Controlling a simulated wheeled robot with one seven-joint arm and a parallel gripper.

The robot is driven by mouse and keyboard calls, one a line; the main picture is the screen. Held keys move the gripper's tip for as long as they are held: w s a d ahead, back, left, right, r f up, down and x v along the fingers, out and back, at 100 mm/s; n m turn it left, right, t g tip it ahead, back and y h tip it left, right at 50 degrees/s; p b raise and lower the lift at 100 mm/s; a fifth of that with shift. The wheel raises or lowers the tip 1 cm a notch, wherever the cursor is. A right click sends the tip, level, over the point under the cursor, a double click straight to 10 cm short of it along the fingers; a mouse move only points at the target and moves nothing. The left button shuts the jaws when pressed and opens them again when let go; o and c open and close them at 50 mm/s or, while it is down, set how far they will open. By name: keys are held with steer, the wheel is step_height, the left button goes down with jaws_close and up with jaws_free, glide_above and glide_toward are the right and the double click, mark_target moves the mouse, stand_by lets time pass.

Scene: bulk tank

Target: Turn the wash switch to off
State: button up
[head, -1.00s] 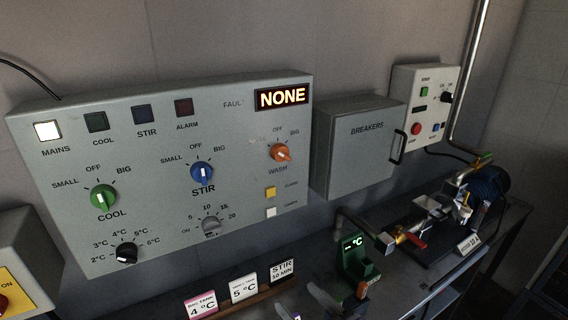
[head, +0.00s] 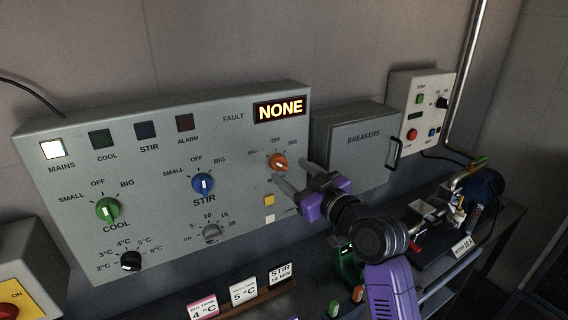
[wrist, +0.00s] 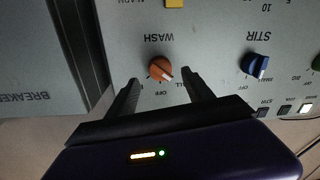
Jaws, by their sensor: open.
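The wash switch is an orange knob (head: 278,162) at the right of the grey control panel (head: 75,235), below the NONE display. It also shows in the wrist view (wrist: 160,68), where the panel is upside down. Its pale pointer line is slanted, not in line with the OFF mark; in the wrist view it leans toward the SMALL side. My gripper (head: 291,172) is open and empty in front of the knob. In the wrist view the two fingertips lie on either side of the knob; I cannot tell whether they touch it. The WASH label is partly hidden in the head view.
The blue STIR knob (head: 203,184) and green COOL knob (head: 108,210) are to the left. A yellow button (head: 269,200) is just below the wash switch. The breakers box (head: 355,150) juts out at the right. Cards (head: 243,291) stand on the bench below.

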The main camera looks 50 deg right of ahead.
mark_target(284, 166)
steer(key=shift+p+x, duration=0.35)
steer(key=shift+x, duration=1.8)
steer(key=shift+c, duration=0.4)
jaws_close()
steer(key=shift+m, duration=0.4)
steer(key=m+p, duration=0.1)
steer(key=m, duration=0.3)
steer(key=shift+m, duration=0.4)
steer(key=m+p, duration=0.1)
steer(key=m, duration=0.3)
steer(key=shift+f+t, duration=0.1)
steer(key=shift+t, duration=0.2)
steer(key=shift+m, duration=0.4)
